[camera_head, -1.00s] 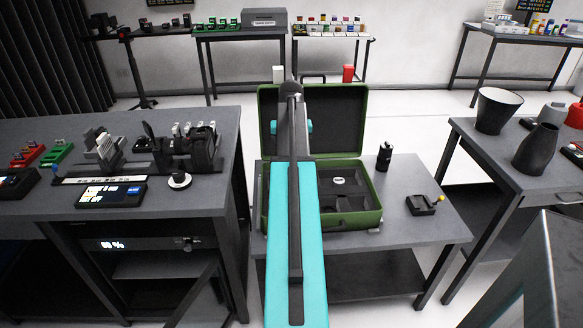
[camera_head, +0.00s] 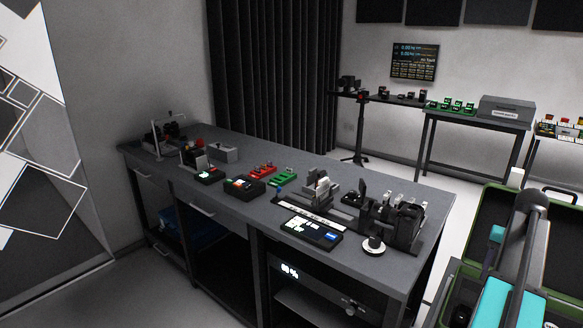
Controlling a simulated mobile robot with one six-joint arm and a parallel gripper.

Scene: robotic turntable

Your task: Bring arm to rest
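My arm (camera_head: 527,262), grey with a teal section, shows at the right edge of the head view. It reaches over the open green case (camera_head: 486,226). My gripper cannot be made out, so I cannot see whether it is open or holds anything.
A farther table (camera_head: 470,117) holds a grey box (camera_head: 505,110). Floor at lower left (camera_head: 90,295) is clear.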

